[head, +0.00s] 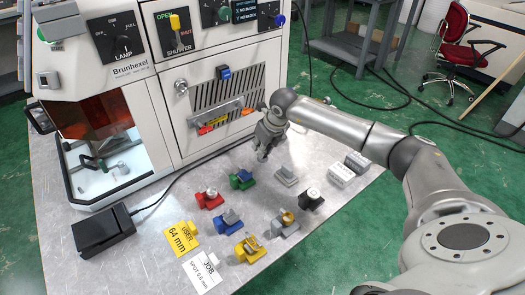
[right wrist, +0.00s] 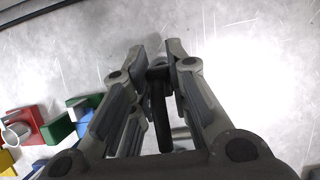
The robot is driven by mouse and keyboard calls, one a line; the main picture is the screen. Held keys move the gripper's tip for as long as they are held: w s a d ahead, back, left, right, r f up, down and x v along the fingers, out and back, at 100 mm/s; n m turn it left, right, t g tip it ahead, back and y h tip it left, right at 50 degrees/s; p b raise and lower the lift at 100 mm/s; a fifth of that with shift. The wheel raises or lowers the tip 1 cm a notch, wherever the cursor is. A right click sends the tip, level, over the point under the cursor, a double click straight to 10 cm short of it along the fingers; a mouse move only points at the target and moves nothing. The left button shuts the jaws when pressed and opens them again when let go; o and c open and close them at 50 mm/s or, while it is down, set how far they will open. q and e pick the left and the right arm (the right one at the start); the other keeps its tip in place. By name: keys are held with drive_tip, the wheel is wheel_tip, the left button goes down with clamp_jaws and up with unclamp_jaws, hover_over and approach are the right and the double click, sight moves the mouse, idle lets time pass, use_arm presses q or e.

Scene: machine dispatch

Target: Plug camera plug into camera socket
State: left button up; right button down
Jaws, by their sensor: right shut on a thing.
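My right gripper (head: 263,152) is low over the metal table, in front of the machine's lower right panel. In the right wrist view its fingers (right wrist: 157,60) are closed on a slim dark piece (right wrist: 160,100), seemingly the camera plug; it is too dark to make out a label. In the head view the fingers hide the piece. A socket strip (head: 220,118) with red, yellow and orange labels is on the machine front, left of the gripper. I cannot tell which opening is the camera socket. My left gripper is not in view.
Several coloured blocks with fittings stand on the table, including a red one (head: 210,199), a green one (head: 242,180), a grey one (head: 287,176) and a black one (head: 311,199). A black box (head: 103,230) with a cable is at left. White blocks (head: 357,162) are at right.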

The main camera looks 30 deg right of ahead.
drive_tip(key=shift+r, duration=0.2)
drive_tip(key=shift+r+p, duration=0.65)
drive_tip(key=shift+r, duration=0.25)
drive_tip(key=shift+r+p, duration=1.15)
drive_tip(key=shift+r, duration=0.7)
drive_tip(key=shift+r+p, duration=0.8)
drive_tip(key=shift+r, duration=0.5)
